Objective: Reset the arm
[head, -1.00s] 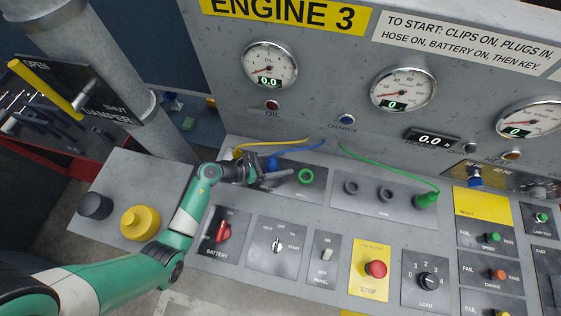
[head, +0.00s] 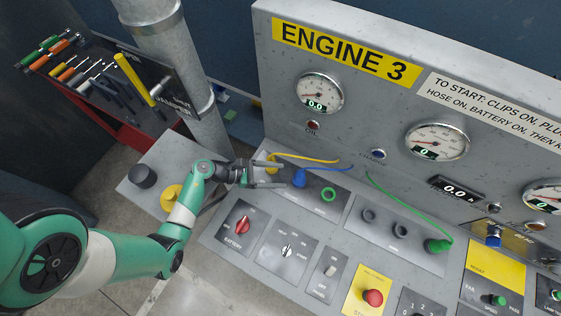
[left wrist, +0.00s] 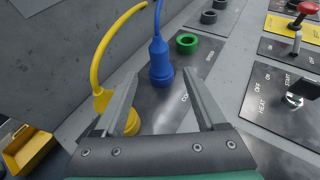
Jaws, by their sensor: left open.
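My left gripper (head: 282,177) is open and empty at the left end of the console's plug panel. In the left wrist view its two fingers (left wrist: 165,90) are spread apart. The blue plug (left wrist: 161,62) stands upright in its socket just beyond the fingertips, apart from them as far as I can tell. The yellow plug (left wrist: 118,115) is partly hidden behind the left finger. In the head view the blue plug (head: 299,179) and yellow plug (head: 270,162) are close to the gripper. My right gripper is not in view.
An empty green-ringed socket (head: 328,194) is right of the blue plug. A green plug (head: 437,246) with its cable is farther right. The red battery switch (head: 242,224) and red stop button (head: 373,297) are nearer. The damper lever (head: 134,78) and pipe stand at the left.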

